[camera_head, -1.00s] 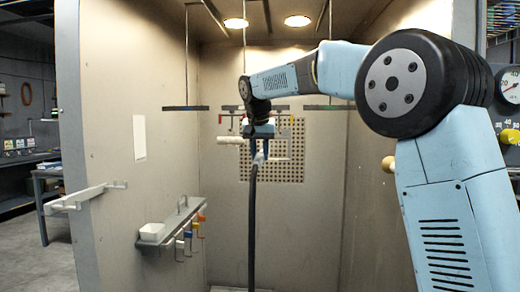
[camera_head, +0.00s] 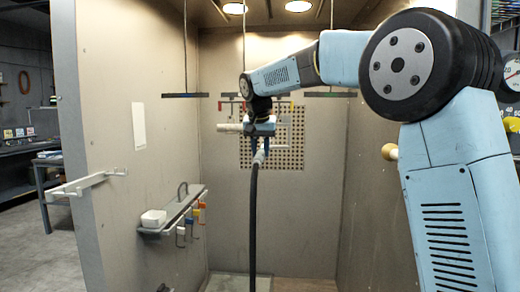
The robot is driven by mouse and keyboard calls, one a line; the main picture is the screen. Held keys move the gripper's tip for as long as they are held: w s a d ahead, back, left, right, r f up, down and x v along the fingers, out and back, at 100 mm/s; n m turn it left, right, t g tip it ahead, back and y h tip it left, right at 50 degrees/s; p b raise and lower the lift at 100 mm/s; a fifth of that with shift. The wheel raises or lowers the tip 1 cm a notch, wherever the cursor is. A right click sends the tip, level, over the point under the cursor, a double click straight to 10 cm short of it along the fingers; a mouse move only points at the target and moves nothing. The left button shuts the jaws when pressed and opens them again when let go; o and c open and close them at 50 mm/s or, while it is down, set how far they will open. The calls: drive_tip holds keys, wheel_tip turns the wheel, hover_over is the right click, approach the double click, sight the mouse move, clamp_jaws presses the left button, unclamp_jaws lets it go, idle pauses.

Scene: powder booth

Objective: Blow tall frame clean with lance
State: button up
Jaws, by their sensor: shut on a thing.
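My gripper (camera_head: 260,145) is in the booth, in front of the back wall, pointing down. It is shut on the lance, whose pale fitting (camera_head: 260,158) shows just below the fingers. A black hose (camera_head: 253,215) hangs from the fitting to the floor. A pale tube (camera_head: 230,127) sticks out to the left at the gripper's height; I cannot tell whether it is part of the lance. I cannot clearly pick out the tall frame; my arm and gripper cover part of the back of the booth.
Dark bars hang at left (camera_head: 185,95) and right (camera_head: 332,94). A perforated panel (camera_head: 285,158) is on the back wall. The left wall carries a shelf (camera_head: 190,208) with a white tub (camera_head: 154,218) and coloured hooks, and a white bracket (camera_head: 92,184). The booth floor looks mostly clear.

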drive_tip(key=d, duration=1.2)
drive_tip(key=shift+s, duration=0.2)
idle(1.3)
drive_tip(key=shift+d, duration=0.15)
drive_tip(key=s, duration=1.3)
drive_tip(key=shift+a, duration=0.2)
drive_tip(key=o, duration=0.5)
drive_tip(key=shift+c, duration=0.2)
clamp_jaws()
